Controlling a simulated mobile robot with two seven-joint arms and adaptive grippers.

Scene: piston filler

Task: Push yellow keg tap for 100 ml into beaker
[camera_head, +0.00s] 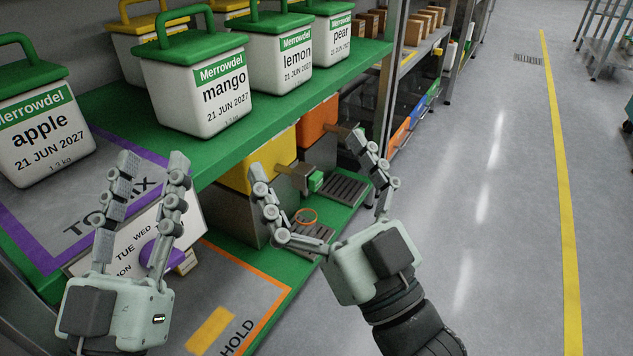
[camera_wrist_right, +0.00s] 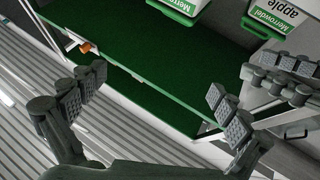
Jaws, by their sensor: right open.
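The yellow keg (camera_head: 262,172) stands on the lower green shelf in the head view. Its tap (camera_head: 295,171) sticks out to the right, with a green end piece (camera_head: 316,181). An orange ring (camera_head: 305,216) shows below the tap over a slatted drip tray (camera_head: 312,240); it may belong to the beaker, whose walls I cannot make out. My right gripper (camera_head: 307,156) is open and empty, its fingers spread in front of the tap in the picture; contact cannot be told. It also shows open in the right wrist view (camera_wrist_right: 157,88). My left gripper (camera_head: 153,162) is open and empty at left.
An orange keg (camera_head: 318,122) with its own drip tray (camera_head: 343,188) stands beyond the yellow one. White tubs with green lids, including mango (camera_head: 195,90) and apple (camera_head: 42,135), fill the upper green shelf (camera_head: 262,125). The floor at right (camera_head: 480,200) is clear.

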